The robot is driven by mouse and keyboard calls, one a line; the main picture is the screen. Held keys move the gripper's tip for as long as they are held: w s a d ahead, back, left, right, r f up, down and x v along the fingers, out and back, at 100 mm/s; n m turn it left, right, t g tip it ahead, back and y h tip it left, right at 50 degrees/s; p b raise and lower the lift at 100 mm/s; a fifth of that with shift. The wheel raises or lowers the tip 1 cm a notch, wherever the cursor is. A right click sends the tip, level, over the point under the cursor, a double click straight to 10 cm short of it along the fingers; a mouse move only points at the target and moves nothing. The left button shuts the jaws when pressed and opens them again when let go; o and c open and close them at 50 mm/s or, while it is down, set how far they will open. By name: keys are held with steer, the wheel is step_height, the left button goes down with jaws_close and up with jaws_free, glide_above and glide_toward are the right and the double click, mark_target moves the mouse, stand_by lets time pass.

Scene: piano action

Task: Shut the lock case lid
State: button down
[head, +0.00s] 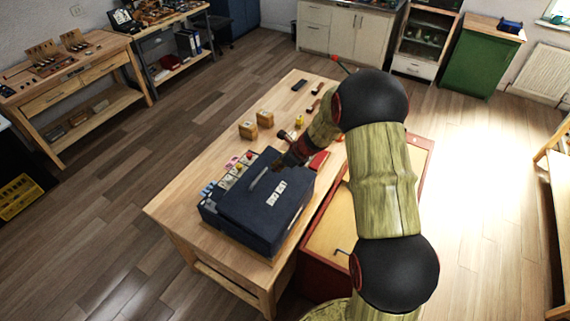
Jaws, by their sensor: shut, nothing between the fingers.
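The lock case (248,232) is a dark blue box on the wooden table, with a grey handle bar and white labels on its top panel. The lid (250,205) lies over the box and looks about flat. I cannot tell whether it is fully down or a little raised. My gripper (279,166) is small and dark in the head view, at the far right part of the case top. It is shut and empty. I cannot tell whether it touches the lid. My wrist and arm hide part of the table behind it.
A row of small coloured items (229,176) runs along the case's far left side. Two wooden blocks (248,130) and several small objects stand farther back on the table (178,208). A red-edged wooden unit (323,240) adjoins the table's right side. The table's near left corner is clear.

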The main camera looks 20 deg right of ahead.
mark_target(253, 176)
steer(key=w+a+f+b, duration=0.1)
steer(key=w+a+f, duration=0.1)
steer(key=f, duration=0.1)
steer(key=w+a+f+b, duration=0.1)
steer(key=w+a+f, duration=0.1)
steer(key=w+f, duration=0.1)
steer(key=w+a+f+b, duration=0.1)
steer(key=w+a+f, duration=0.1)
steer(key=w+f, duration=0.1)
steer(key=shift+a+f+b, duration=0.15)
steer(key=shift+a+b, duration=0.05)
steer(key=shift+b, duration=0.1)
steer(key=shift+b+x, duration=0.3)
steer(key=shift+x, duration=0.55)
steer(key=shift+f, duration=0.25)
steer(key=shift+s+f, duration=0.1)
